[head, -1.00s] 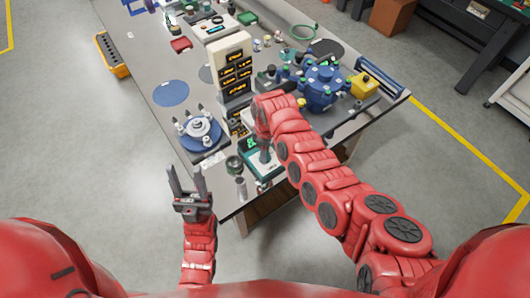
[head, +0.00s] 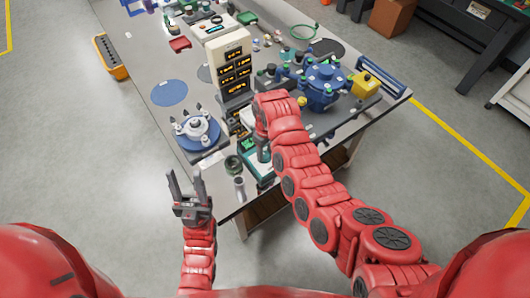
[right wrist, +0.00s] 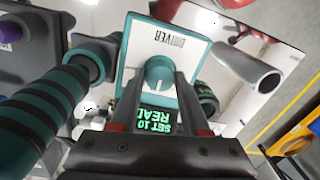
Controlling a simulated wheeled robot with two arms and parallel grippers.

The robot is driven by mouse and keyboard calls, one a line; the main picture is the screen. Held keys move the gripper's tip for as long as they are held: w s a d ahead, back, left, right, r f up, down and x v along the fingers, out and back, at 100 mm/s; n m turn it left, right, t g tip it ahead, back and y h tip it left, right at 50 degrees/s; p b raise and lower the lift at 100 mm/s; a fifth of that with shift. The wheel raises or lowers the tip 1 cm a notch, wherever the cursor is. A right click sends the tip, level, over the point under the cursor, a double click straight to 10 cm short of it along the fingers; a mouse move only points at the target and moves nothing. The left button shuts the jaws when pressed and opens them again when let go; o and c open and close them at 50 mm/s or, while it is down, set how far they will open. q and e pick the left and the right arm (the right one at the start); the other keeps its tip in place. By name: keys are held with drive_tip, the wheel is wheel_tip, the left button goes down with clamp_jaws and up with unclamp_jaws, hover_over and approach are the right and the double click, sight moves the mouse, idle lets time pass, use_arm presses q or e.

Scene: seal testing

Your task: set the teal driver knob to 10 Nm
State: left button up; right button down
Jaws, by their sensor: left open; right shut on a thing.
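The teal driver box (right wrist: 140,55) fills the middle of the right wrist view, with a white top marked "…IVER". The teal driver knob (right wrist: 159,72) is on that top, between the fingers of my right gripper (right wrist: 160,82), which is shut on it. A small green display (right wrist: 156,122) under it shows "SET 10" and "REA…", partly hidden by the gripper. In the head view the driver box (head: 254,168) is at the table's near edge, mostly hidden under my right arm. My left gripper (head: 187,187) is open and empty, off the table's near left corner.
A metal cylinder (right wrist: 255,70) and a teal-and-black banded handle (right wrist: 40,118) stand close beside the driver. On the table are a white fixture on a blue disc (head: 195,130), a cream display tower (head: 229,65) and a blue valve body (head: 324,85).

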drive_tip(key=shift+c, duration=1.9)
unclamp_jaws()
drive_tip(key=shift+r, duration=0.1)
drive_tip(key=shift+w+r, duration=0.1)
drive_tip(key=shift+r, duration=0.2)
wheel_tip(320, 180, up, 6)
drive_tip(key=shift+w+d+f, duration=0.1)
drive_tip(key=shift+w, duration=0.05)
wheel_tip(320, 180, up, 5)
drive_tip(key=p, duration=0.2)
wheel_tip(320, 180, up, 6)
hover_over(266, 153)
drive_tip(key=shift+d+f+p, duration=0.1)
drive_tip(key=shift+p, duration=0.25)
